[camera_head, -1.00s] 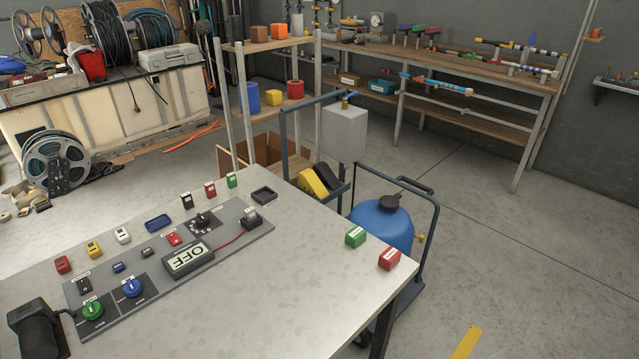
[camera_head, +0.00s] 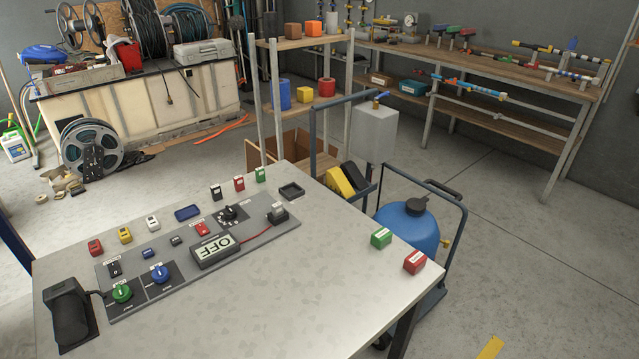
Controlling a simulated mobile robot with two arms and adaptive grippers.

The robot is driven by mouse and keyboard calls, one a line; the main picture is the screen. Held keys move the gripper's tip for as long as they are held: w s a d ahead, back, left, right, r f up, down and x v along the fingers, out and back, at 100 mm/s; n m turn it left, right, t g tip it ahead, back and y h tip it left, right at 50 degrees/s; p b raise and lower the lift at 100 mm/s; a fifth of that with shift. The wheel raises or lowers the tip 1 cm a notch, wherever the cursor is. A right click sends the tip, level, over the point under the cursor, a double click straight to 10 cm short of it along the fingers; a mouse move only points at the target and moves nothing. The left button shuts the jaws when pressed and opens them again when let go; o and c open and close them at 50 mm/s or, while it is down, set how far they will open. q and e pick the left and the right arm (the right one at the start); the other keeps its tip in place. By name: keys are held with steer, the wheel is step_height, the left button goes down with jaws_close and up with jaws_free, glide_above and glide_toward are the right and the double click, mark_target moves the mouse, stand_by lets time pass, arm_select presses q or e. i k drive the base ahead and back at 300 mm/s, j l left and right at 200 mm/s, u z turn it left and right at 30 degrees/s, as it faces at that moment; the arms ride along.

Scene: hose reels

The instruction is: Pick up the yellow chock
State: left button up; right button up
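A yellow wedge-like block (camera_head: 339,183), which looks like the yellow chock, sits on the dark blue cart (camera_head: 327,141) behind the far edge of the grey table. A black block (camera_head: 356,177) rests close beside it on the right. The table edge and cart frame are near its lower part, so how it rests is hard to tell. Neither of my grippers shows in the head view.
The grey table (camera_head: 260,320) fills the foreground, with a control panel (camera_head: 165,305) and small coloured blocks. A shelf rack (camera_head: 290,108) stands behind.

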mark_target(335, 180)
steer(key=i+l+u, duration=0.1)
steer(key=u, duration=0.3)
steer(key=l+u, duration=0.25)
steer(key=u, duration=0.15)
steer(key=l+u, duration=0.25)
steer(key=u, duration=0.2)
steer(key=l+u, duration=0.25)
steer(key=u, duration=0.15)
